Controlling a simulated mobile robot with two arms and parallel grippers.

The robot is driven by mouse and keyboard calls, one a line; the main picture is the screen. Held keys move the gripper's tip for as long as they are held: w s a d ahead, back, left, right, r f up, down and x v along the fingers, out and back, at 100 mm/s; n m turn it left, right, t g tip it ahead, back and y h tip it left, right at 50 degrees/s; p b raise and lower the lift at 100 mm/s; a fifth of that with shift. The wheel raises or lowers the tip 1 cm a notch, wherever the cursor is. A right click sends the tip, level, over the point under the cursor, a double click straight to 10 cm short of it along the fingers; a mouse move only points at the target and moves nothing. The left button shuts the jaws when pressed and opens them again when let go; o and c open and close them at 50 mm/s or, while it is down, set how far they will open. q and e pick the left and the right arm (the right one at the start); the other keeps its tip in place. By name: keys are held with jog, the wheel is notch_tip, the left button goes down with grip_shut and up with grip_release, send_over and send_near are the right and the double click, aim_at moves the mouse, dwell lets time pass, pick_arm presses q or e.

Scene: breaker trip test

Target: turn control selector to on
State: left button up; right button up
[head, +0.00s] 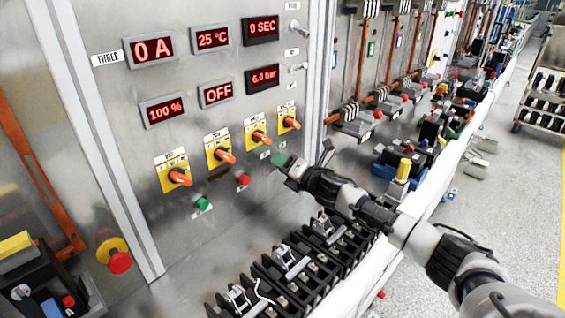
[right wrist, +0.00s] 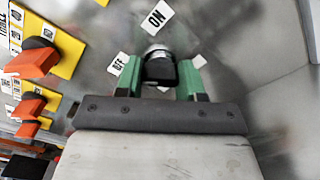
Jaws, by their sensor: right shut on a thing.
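My right gripper (head: 281,161) is at the panel, to the right of the red button. In the right wrist view its green fingers (right wrist: 160,78) are shut on a black selector knob (right wrist: 160,69) with a silver collar. An ON label (right wrist: 157,14) is beyond the knob and an OFF label (right wrist: 119,64) is to its left. The fingers cover the knob's sides, so I cannot tell which label it points to. In the head view the gripper hides the knob. The display (head: 217,92) reads OFF. My left gripper is not in view.
Several orange-handled selectors on yellow plates (head: 172,170) are left of my right gripper. A green button (head: 201,204) and a red button (head: 244,179) are below them. A red emergency knob (head: 120,262) is at lower left. Black terminal blocks (head: 290,272) lie below the panel.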

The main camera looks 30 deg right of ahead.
jog(key=m+p, duration=0.2)
jog(key=m, duration=0.2)
jog(key=shift+r, duration=0.1)
jog(key=m+p, duration=0.1)
jog(key=m, duration=0.3)
jog(key=m+p, duration=0.2)
jog(key=m, duration=0.2)
jog(key=shift+m+p, duration=0.5)
jog(key=shift+m, duration=1.5)
jog(key=o, duration=0.9)
